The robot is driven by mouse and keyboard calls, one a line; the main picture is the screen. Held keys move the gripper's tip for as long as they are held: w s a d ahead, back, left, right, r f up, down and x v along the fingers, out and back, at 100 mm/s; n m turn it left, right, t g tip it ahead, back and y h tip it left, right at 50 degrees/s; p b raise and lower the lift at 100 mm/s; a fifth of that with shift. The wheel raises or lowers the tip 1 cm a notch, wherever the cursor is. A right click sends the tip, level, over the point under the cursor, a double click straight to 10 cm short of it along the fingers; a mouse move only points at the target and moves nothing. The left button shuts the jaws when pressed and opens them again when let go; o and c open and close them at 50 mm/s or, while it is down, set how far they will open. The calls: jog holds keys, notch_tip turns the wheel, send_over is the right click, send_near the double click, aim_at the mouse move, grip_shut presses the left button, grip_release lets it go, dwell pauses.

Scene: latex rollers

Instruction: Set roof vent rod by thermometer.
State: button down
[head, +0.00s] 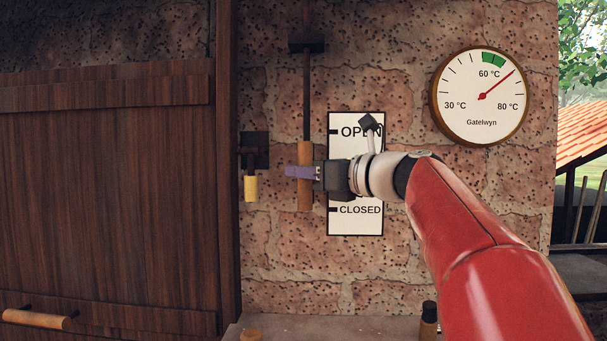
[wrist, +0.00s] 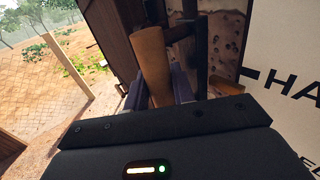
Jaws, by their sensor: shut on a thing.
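The roof vent rod (head: 306,95) hangs upright on the stone wall, with a wooden handle (head: 304,196) at its lower end. My gripper (head: 303,172) is shut on this handle, which also shows between the fingers in the wrist view (wrist: 152,55). The white sign (head: 342,222) beside it reads OPEN above and CLOSED below; my arm hides its middle, where the wrist view shows "HA". The gripped part is about midway between those two marks. The round thermometer (head: 468,112) has its red needle right of the green band, between 60 and 80 °C.
A black bracket with a yellow grip (head: 251,188) is on the wall just left of the handle. A dark wooden door (head: 110,200) fills the left. A ledge (head: 300,326) with a small dark bottle (head: 429,318) runs below.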

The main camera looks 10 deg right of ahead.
jog(key=c, duration=1.5)
grip_release()
jog(key=v, duration=0.7)
jog(key=shift+s+d+b, duration=0.25)
jog(key=shift+s+b, duration=0.1)
